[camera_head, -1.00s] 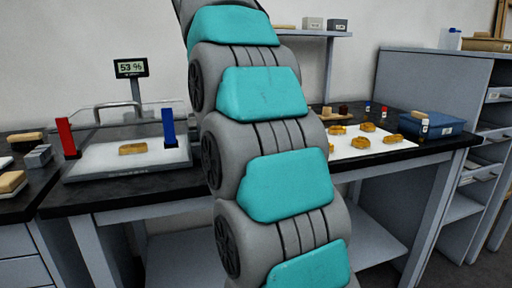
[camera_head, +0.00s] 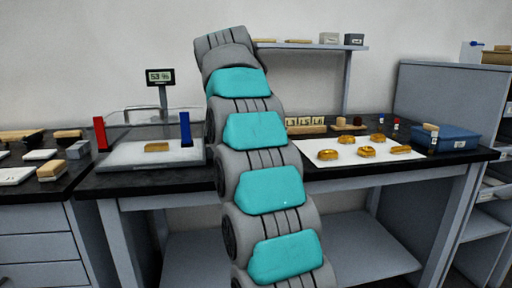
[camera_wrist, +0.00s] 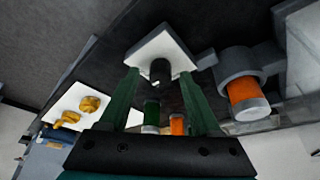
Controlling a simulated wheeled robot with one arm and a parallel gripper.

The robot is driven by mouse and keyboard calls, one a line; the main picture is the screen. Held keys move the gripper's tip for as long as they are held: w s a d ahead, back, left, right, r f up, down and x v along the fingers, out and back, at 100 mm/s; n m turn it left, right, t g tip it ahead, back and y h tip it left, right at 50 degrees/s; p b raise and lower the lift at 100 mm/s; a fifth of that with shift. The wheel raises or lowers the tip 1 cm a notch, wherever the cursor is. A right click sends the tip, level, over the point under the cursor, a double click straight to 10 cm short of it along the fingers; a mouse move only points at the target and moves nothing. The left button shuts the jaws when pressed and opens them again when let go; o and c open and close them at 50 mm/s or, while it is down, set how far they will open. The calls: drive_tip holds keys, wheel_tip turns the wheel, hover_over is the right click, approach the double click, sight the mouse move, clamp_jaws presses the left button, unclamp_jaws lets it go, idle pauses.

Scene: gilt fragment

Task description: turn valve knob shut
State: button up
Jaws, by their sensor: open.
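My gripper (camera_wrist: 160,74) shows in the wrist view as two green fingers, open and apart. A short dark cylinder (camera_wrist: 160,68) on a white square plate (camera_wrist: 150,47) appears between the fingertips; I cannot tell how far beyond them it is, or whether it is the valve knob. No valve knob can be named for certain in either view. In the head view my arm stands in the middle and its gripper is not visible. A small blue-topped item (camera_head: 475,43) is at the upper right, too small to make out.
In the wrist view an orange jar (camera_wrist: 245,93) sits in a grey ring holder. In the head view a clear-walled case (camera_head: 130,154) with red and blue posts stands left on the black bench. A white sheet (camera_head: 330,157) with gold pieces and a blue tray (camera_head: 458,139) are right.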

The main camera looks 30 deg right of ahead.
clamp_jaws()
idle(0.5)
